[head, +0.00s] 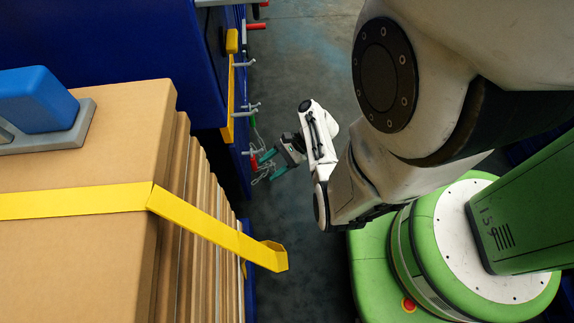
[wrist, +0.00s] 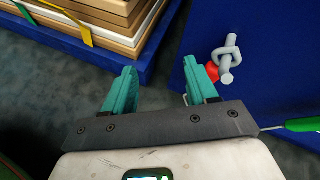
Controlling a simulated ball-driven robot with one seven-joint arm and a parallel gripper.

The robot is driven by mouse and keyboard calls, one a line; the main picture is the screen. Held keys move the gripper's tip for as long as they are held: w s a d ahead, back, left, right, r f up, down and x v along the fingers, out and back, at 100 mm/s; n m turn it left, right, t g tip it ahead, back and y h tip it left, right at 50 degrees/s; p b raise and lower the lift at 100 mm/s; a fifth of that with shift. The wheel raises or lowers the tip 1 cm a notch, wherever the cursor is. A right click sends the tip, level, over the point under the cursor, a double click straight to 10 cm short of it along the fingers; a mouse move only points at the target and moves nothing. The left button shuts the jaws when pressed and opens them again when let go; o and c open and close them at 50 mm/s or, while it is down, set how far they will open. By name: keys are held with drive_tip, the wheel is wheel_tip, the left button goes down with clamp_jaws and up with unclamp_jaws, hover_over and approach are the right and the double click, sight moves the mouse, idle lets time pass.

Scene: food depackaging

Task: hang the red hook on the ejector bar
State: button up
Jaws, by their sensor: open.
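My gripper (head: 274,164) is open, with its two teal fingers apart and nothing between them. It is beside the blue machine's side. In the wrist view, the gripper (wrist: 160,82) has bare floor between its fingers. A small red piece (wrist: 212,72), likely the red hook, shows just beyond the right finger, partly hidden by it. It sits against a grey peg with a ring (wrist: 228,62) on the blue panel. In the head view, a red piece (head: 263,156) is close to the fingertips. I cannot tell which grey part is the ejector bar.
The blue machine (head: 180,45) carries a yellow strip (head: 230,95) and grey pegs (head: 246,108). A stack of cardboard (head: 90,150) with a yellow strap (head: 215,228) stands at left. A green-handled part (wrist: 303,125) is at lower right. Floor (head: 300,60) is clear between.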

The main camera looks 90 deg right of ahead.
sight(253, 161)
drive_tip(key=s+d+f+m+t+h+b, duration=0.4)
drive_tip(key=s+d+m, duration=0.1)
drive_tip(key=d+m, duration=0.15)
drive_tip(key=b+x, duration=0.2)
drive_tip(key=x, duration=0.8)
drive_tip(key=shift+w+a, duration=0.15)
drive_tip(key=shift+w, duration=0.25)
drive_tip(key=shift+c, duration=0.2)
clamp_jaws()
